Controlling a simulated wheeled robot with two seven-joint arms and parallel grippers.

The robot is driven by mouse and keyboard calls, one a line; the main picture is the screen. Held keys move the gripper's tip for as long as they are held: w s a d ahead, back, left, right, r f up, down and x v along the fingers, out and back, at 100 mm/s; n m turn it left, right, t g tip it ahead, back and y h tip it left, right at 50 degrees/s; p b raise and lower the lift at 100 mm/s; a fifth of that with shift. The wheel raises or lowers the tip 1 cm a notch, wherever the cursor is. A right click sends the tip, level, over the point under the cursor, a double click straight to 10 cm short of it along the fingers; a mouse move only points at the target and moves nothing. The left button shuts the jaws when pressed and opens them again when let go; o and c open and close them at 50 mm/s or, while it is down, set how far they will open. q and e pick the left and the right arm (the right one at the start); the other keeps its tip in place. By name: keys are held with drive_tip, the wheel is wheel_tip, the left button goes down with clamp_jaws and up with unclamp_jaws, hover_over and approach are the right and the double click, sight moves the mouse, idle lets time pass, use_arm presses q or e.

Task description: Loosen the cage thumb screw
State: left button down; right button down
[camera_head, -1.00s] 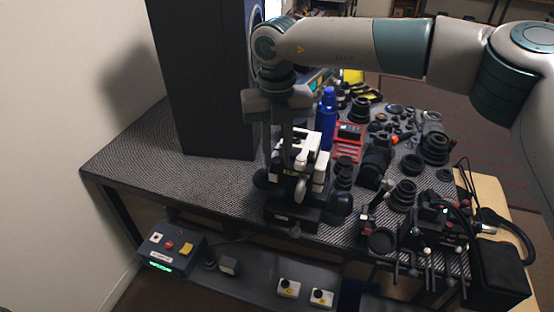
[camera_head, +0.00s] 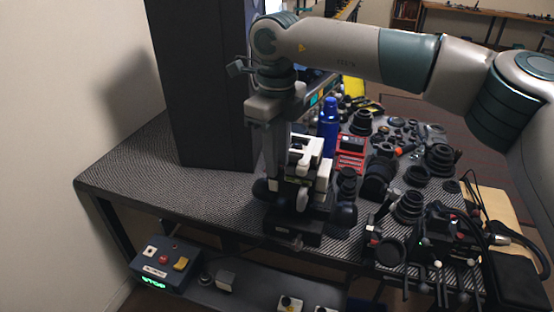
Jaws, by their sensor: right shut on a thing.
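A black and white camera cage assembly (camera_head: 305,172) stands on a dark base (camera_head: 290,226) near the front edge of the table. My right gripper (camera_head: 277,170) reaches down from above at the left side of this assembly, its fingers pointing down. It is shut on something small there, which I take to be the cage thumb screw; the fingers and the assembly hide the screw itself. My left gripper does not show in the head view.
A tall dark panel (camera_head: 205,80) stands behind at the left. A blue bottle (camera_head: 328,128), a red case (camera_head: 351,148) and several lenses (camera_head: 409,206) crowd the table to the right. The table's left part (camera_head: 140,170) is clear. A control box (camera_head: 167,264) sits below the front edge.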

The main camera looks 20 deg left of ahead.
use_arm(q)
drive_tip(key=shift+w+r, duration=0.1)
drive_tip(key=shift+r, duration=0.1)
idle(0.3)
use_arm(e)
drive_tip(key=c, duration=1.5)
unclamp_jaws()
drive_tip(key=shift+c, duration=0.2)
drive_tip(key=shift+r, duration=0.1)
drive_tip(key=shift+r, duration=0.5)
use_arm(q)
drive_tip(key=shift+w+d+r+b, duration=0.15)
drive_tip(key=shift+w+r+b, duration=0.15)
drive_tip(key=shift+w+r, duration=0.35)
use_arm(e)
wheel_tip(320, 180, up, 16)
